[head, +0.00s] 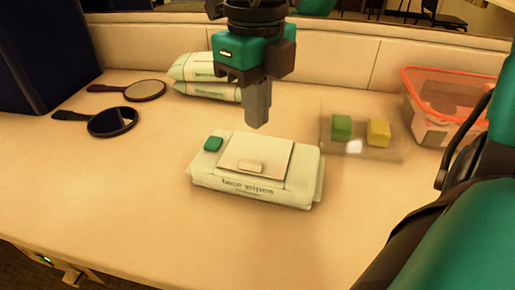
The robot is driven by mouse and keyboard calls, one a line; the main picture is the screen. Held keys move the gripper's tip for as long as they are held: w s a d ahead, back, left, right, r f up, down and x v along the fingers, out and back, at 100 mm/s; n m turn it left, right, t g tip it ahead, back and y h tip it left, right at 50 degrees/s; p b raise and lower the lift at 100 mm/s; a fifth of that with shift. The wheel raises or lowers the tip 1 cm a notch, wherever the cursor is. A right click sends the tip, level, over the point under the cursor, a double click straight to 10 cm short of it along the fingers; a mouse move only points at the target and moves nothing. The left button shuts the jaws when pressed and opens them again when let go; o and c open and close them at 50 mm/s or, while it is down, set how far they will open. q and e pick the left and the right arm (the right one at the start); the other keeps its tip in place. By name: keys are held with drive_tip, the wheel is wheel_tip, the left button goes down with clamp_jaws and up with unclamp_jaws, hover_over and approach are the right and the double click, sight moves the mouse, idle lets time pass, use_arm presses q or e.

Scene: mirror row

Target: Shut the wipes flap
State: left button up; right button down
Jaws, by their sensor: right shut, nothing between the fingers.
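The wipes pack (305,185) lies flat on the counter in the middle of the head view, pale with printed lettering on its front side. Its flap (270,150), a pale panel with a tan tab (250,166) near the front edge, lies over the top of the pack. I cannot tell whether it is fully pressed down. A small green square (213,143) sits on the pack's top at the left. My right gripper (257,119) is shut and empty, pointing down just above and behind the pack's back edge. My left gripper is not in view.
Two hand mirrors (112,122) (143,90) lie at the left. More wipes packs (195,68) are stacked at the back. A clear tray (385,153) with a green and a yellow block stands to the right, and an orange-rimmed container (430,125) beyond it. The front left counter is clear.

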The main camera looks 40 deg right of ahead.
drive_tip(key=shift+r+p, duration=1.4)
drive_tip(key=shift+r, duration=1)
